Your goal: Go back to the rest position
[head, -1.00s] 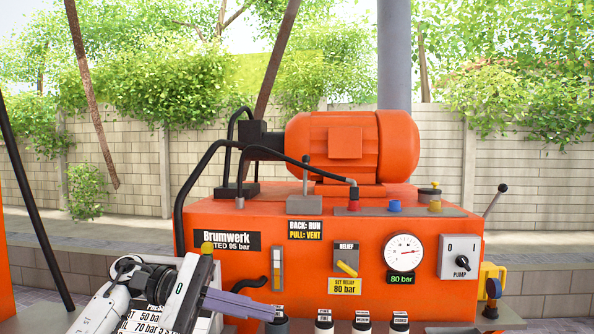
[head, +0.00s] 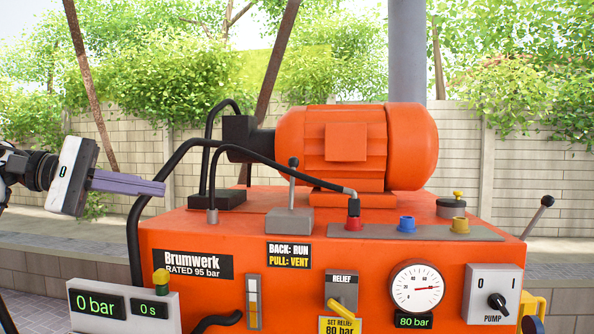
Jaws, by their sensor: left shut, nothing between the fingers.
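My left gripper (head: 127,183) is at the left of the head view, raised beside the upper left corner of the orange machine. Its purple-grey fingers are shut together with nothing between them and point right. The fingertips appear near the black hose; I cannot tell the gap in depth. My right gripper is not in view.
The orange hydraulic unit (head: 350,235) fills the middle and right, with an orange motor (head: 350,148), black hoses (head: 139,225), a grey lever (head: 291,205), a gauge (head: 416,288) and a pump switch (head: 492,294). A display box (head: 90,322) stands at lower left. A block wall (head: 480,150) is behind.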

